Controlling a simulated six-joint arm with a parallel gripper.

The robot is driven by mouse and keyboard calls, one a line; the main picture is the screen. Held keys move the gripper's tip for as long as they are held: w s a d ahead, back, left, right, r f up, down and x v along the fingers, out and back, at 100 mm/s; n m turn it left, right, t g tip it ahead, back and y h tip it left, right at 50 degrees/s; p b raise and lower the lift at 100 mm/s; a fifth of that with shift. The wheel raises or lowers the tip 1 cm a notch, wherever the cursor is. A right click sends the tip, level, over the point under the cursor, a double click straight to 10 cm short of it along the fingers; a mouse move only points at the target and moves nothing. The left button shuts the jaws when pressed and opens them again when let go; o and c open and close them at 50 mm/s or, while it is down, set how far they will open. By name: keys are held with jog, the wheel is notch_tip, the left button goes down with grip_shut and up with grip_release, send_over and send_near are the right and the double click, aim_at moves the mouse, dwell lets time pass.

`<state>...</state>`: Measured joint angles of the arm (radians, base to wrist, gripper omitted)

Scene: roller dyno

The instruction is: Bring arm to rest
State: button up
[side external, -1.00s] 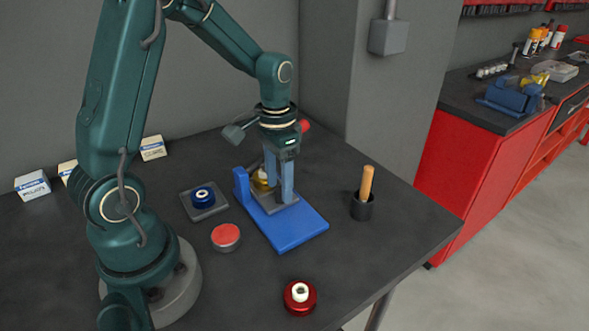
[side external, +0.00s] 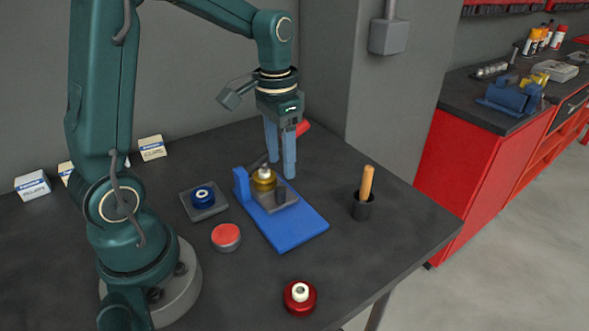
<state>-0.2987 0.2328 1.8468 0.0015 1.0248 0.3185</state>
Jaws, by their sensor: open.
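My gripper (side external: 281,170) is open and points down, with its two blue fingers apart and nothing seen between them. It is above and behind the blue fixture (side external: 287,226) on the dark bench. A gold part with a pale top (side external: 263,178) sits on the grey plate of the fixture, beside its raised blue block. The gripper fingers are just right of the gold part and appear clear of it. A red object (side external: 303,127) shows behind the fingers, partly hidden.
A blue roller (side external: 203,195) sits on a grey pad (side external: 218,209). A red-topped puck (side external: 226,236), a red roller (side external: 300,296) and a black cup (side external: 362,207) with a wooden handle (side external: 367,182) stand around the fixture. Small boxes (side external: 152,148) line the wall.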

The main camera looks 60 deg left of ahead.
jog(key=s+d+r+m+t, duration=0.1)
jog(key=s+d+r+t, duration=0.35)
jog(key=d+r, duration=0.2)
jog(key=s+d+f+n, duration=0.1)
jog(key=s, duration=0.5)
jog(key=shift+d+t, duration=0.25)
jog(key=shift+t, duration=0.1)
dwell(0.8)
